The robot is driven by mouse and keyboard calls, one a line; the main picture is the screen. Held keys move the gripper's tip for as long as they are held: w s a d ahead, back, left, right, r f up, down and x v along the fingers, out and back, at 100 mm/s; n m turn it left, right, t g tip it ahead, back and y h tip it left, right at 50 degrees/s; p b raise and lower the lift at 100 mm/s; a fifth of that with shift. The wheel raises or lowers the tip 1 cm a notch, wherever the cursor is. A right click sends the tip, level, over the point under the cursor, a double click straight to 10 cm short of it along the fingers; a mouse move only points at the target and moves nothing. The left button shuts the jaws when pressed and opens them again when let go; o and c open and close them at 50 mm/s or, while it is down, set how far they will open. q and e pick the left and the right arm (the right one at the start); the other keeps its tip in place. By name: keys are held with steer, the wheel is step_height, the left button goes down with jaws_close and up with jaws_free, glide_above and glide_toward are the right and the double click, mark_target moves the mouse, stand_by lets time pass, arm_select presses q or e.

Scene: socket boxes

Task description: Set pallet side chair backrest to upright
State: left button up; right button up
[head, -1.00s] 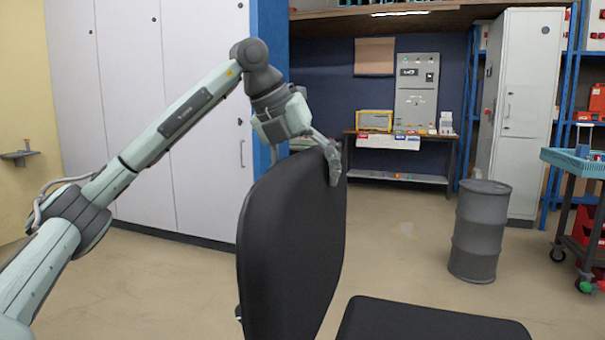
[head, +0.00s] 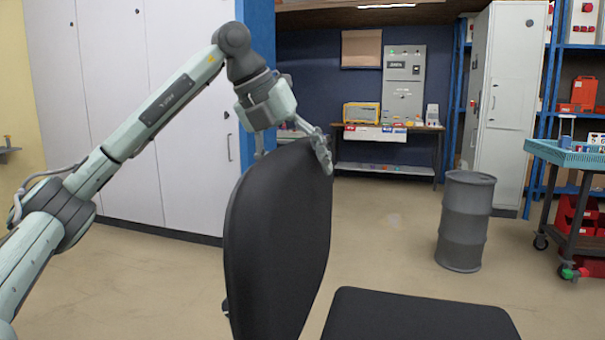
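The black chair backrest (head: 275,245) stands close in front of me in the head view, leaning slightly, with its top toward the right. The black seat (head: 415,317) shows at the bottom, right of the backrest. My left gripper (head: 322,155) is at the top right edge of the backrest, with a finger reaching over its front face. It looks to be touching the edge, but whether its fingers are open or closed is unclear. The chair's base and the backrest's lower joint are out of view. My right gripper is not in view.
A grey drum (head: 466,222) stands on the floor at the right. A cart with a blue tray (head: 570,157) is at the far right. White cabinets (head: 130,120) line the left, and a workbench (head: 386,150) stands at the back. The floor between is clear.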

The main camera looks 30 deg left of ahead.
arm_select(q)
steer(key=v, duration=1.1)
steer(key=shift+d, duration=0.1)
